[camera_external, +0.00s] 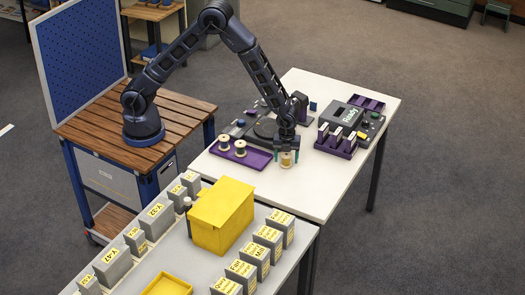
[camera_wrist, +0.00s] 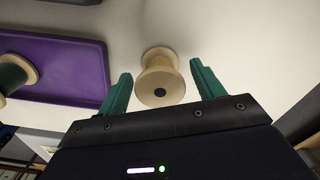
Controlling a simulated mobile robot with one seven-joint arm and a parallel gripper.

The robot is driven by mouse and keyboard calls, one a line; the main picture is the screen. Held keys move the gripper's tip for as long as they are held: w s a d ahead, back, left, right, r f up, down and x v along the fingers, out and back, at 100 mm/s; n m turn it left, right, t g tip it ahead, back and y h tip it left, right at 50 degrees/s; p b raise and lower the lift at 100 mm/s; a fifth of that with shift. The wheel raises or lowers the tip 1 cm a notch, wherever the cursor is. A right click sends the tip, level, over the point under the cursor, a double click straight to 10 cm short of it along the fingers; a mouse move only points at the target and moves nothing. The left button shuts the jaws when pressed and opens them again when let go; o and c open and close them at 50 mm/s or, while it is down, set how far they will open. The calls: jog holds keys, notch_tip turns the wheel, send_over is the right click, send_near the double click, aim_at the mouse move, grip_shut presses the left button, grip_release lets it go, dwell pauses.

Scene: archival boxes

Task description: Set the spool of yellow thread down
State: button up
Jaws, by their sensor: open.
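The spool of yellow thread (camera_external: 287,160) stands upright on the white table (camera_external: 318,190), near its front edge and right of the purple tray. In the wrist view the spool (camera_wrist: 159,80) shows its pale round end and a dark centre hole. My gripper (camera_external: 287,151) is directly over it. In the wrist view my gripper's green fingers (camera_wrist: 160,75) are open, one on each side of the spool, with a gap visible on both sides.
The purple tray (camera_external: 258,163) holds two spools; one with dark green thread (camera_wrist: 14,78) shows in the wrist view. A dark turntable-like device (camera_external: 264,127) stands behind. A purple rack (camera_external: 337,146) and a grey device (camera_external: 358,118) stand right. Yellow box (camera_external: 221,215) is on the nearer table.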

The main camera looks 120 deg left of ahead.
notch_tip(320, 180, up, 12)
notch_tip(320, 180, up, 13)
jog(key=n+t, duration=0.1)
jog(key=n, duration=0.2)
send_over(286, 154)
jog(key=s+d, duration=0.6)
jog(key=s+d+r+n+t, duration=0.1)
jog(key=s+d+r+n, duration=0.15)
jog(key=s+r, duration=0.35)
jog(key=s+d+r+n+t, duration=0.1)
jog(key=s+d+r+n, duration=0.2)
jog(key=s, duration=0.5)
jog(key=s+d+r+n, duration=0.1)
jog(key=s+d+r, duration=0.4)
jog(key=s, duration=0.1)
jog(key=s+d+n+t, duration=0.1)
jog(key=s+n, duration=0.3)
jog(key=s, duration=0.8)
jog(key=shift+s+d+r+t, duration=0.2)
jog(key=shift+d+r+t, duration=0.1)
jog(key=shift+d, duration=0.5)
